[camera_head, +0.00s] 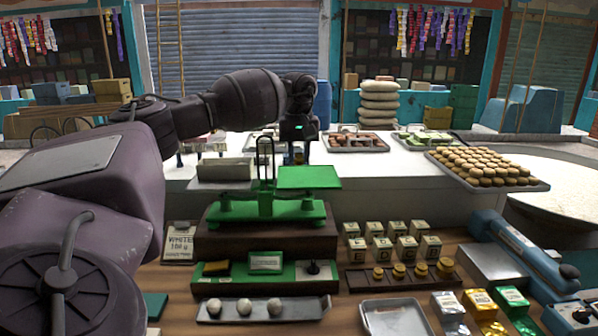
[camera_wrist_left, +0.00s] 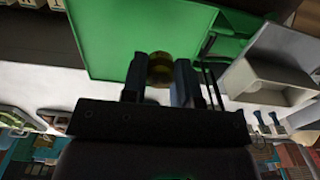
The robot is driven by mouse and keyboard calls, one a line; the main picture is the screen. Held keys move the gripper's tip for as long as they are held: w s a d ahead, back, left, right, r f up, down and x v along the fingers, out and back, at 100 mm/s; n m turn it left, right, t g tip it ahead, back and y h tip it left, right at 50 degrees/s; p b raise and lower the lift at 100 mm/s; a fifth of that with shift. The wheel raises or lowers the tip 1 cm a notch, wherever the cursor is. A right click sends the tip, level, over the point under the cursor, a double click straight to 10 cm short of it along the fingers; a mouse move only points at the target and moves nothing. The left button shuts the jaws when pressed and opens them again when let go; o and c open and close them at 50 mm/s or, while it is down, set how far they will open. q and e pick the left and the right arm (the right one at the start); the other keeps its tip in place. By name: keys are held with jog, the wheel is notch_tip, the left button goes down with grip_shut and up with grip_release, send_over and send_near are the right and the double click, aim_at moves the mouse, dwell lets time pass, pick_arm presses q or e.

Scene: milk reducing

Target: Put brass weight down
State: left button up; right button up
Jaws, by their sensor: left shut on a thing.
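My left gripper (camera_head: 298,158) reaches in from the left and hangs just behind the green balance scale (camera_head: 265,208), near its green right pan (camera_head: 309,177). In the left wrist view the gripper (camera_wrist_left: 160,82) is shut on a small round brass weight (camera_wrist_left: 160,66), held between its two fingers. The green pan (camera_wrist_left: 120,35) fills much of that view beyond the weight. I cannot tell how high the weight is over the pan. The left pan carries a pale grey block-like tray (camera_head: 225,170). My right gripper is not in view.
A wooden block (camera_head: 361,284) holds several brass weights. Pale lettered boxes (camera_head: 407,247) stand behind it. A tray of round biscuits (camera_head: 487,168) is at the right, a blue lever device (camera_head: 528,250) below it. A tray with white balls (camera_head: 263,310) lies in front.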

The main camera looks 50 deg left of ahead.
aim_at(299, 164)
pick_arm(q)
jog(key=shift+f, duration=0.45)
notch_tip(299, 164, down, 3)
jog(key=shift+f, duration=0.45)
jog(key=o, duration=1)
jog(key=shift+c, duration=0.2)
jog(key=shift+r, duration=0.3)
notch_tip(299, 164, up, 11)
jog(key=shift+f, duration=0.15)
jog(key=shift+r, duration=0.5)
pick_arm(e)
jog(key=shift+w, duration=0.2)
